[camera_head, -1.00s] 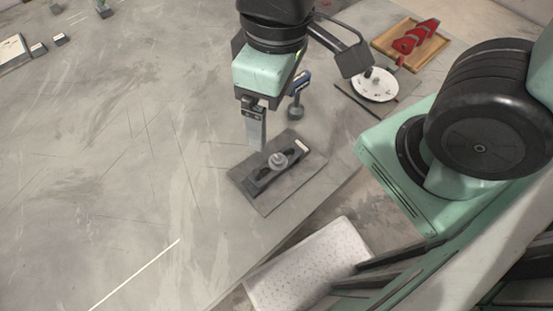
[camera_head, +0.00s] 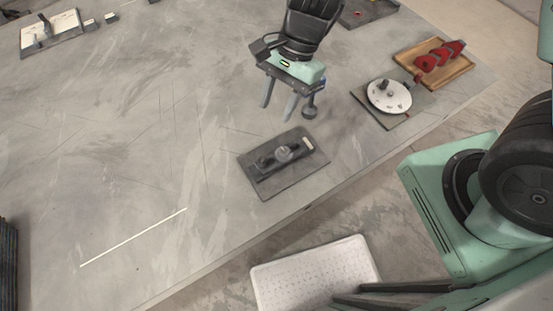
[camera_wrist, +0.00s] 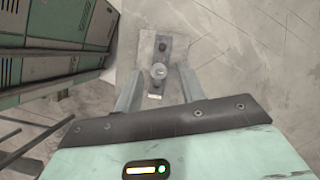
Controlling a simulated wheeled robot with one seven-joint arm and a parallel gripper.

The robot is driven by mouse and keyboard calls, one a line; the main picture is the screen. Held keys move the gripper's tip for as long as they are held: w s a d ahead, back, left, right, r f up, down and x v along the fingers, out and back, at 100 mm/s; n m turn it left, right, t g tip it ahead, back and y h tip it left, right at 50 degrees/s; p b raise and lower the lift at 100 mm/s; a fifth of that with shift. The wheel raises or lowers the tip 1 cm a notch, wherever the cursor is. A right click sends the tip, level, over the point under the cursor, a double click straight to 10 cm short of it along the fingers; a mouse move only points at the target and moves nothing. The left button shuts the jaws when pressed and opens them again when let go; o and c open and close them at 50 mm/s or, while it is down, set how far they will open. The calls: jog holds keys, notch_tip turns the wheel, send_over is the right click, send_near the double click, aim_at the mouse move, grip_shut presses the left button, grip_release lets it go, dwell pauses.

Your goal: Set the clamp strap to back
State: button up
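The clamp strap (camera_head: 270,159) is a dark bar on a dark grey base plate (camera_head: 264,185), with a round grey knob (camera_head: 284,154) on top and a small white label (camera_head: 308,144) at the plate's right end. In the wrist view the knob (camera_wrist: 159,71) shows between the fingers, with the dark strap (camera_wrist: 162,47) running beyond it. My gripper (camera_head: 277,108) is open and empty, above the table on the far side of the plate in the head view, apart from the strap. Its two fingers show spread in the wrist view (camera_wrist: 158,95).
A dark tool (camera_head: 311,104) stands close by my gripper. A white disc (camera_head: 389,96) on a grey plate and a wooden tray (camera_head: 408,60) with red parts are at the right. The table's front edge lies just before the base plate. The left of the table is mostly clear.

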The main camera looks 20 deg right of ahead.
jog(key=d+f+m, duration=0.1)
jog(key=f+m, duration=0.1)
jog(key=b, duration=0.4)
send_near(263, 158)
jog(key=x, duration=1)
jog(key=shift+f, duration=0.1)
